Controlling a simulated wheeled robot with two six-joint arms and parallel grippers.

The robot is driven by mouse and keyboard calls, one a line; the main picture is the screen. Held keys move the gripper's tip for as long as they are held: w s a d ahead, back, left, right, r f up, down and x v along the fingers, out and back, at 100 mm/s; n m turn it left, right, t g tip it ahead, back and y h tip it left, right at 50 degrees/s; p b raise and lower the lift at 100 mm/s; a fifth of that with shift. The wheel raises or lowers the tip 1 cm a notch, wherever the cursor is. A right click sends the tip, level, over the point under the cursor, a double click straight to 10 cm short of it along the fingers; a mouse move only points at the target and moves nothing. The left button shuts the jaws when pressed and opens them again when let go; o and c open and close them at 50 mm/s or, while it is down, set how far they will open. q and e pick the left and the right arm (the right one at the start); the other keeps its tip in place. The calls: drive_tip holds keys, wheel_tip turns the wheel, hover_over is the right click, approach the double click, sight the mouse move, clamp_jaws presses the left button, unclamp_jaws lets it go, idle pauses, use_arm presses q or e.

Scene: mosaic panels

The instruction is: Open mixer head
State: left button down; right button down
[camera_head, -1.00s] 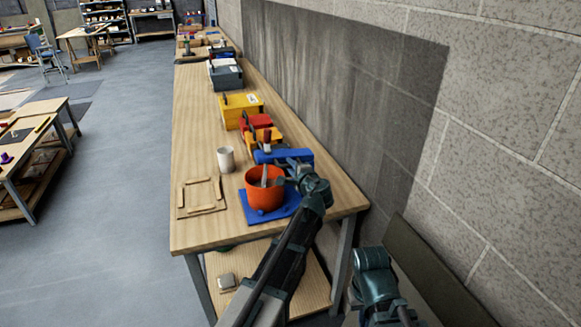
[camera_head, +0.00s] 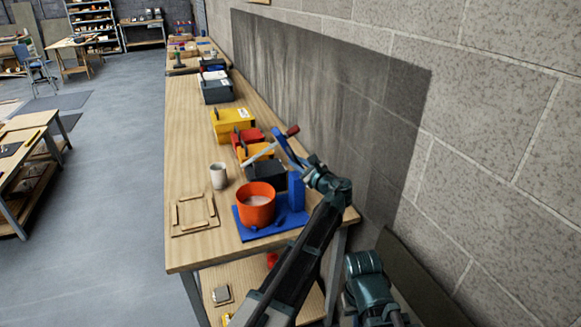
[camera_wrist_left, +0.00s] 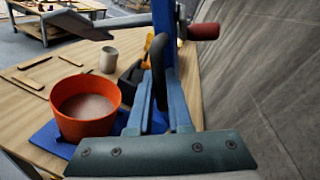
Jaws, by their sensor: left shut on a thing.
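The mixer stands near the front end of the long bench, with a blue base (camera_head: 250,233) and a blue upright column (camera_head: 297,192). Its blue mixer head (camera_head: 285,148) is tilted up, with a grey paddle (camera_head: 258,155) and a red knob (camera_head: 292,131) raised clear of the bowl. The orange bowl (camera_head: 256,207) sits on the base and holds something pale; it also shows in the left wrist view (camera_wrist_left: 86,115). My left gripper (camera_head: 312,168) is at the head; in the left wrist view its fingers (camera_wrist_left: 158,100) are shut on the head's dark curved handle (camera_wrist_left: 158,65). My right gripper is out of view.
A pale cup (camera_head: 218,176) and a wooden frame of strips (camera_head: 194,212) stand left of the mixer. A dark box (camera_head: 266,174) and yellow box (camera_head: 231,124) stand behind it. The grey wall (camera_head: 400,170) runs close along the right.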

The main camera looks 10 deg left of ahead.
use_arm(q)
drive_tip(key=shift+w+d+r+m+t+y+b, duration=0.25)
drive_tip(key=shift+w+d+m, duration=0.4)
drive_tip(key=shift+d+m, duration=0.45)
drive_tip(key=shift+w+d+r+m+t+y+b, duration=0.15)
drive_tip(key=shift+w+d+r+m+y, duration=0.15)
drive_tip(key=shift+w+d+m, duration=0.7)
drive_tip(key=shift+s+a+m, duration=0.2)
drive_tip(key=shift+s+m, duration=0.2)
drive_tip(key=c, duration=0.8)
unclamp_jaws()
drive_tip(key=shift+c, duration=0.2)
drive_tip(key=shift+s, duration=0.1)
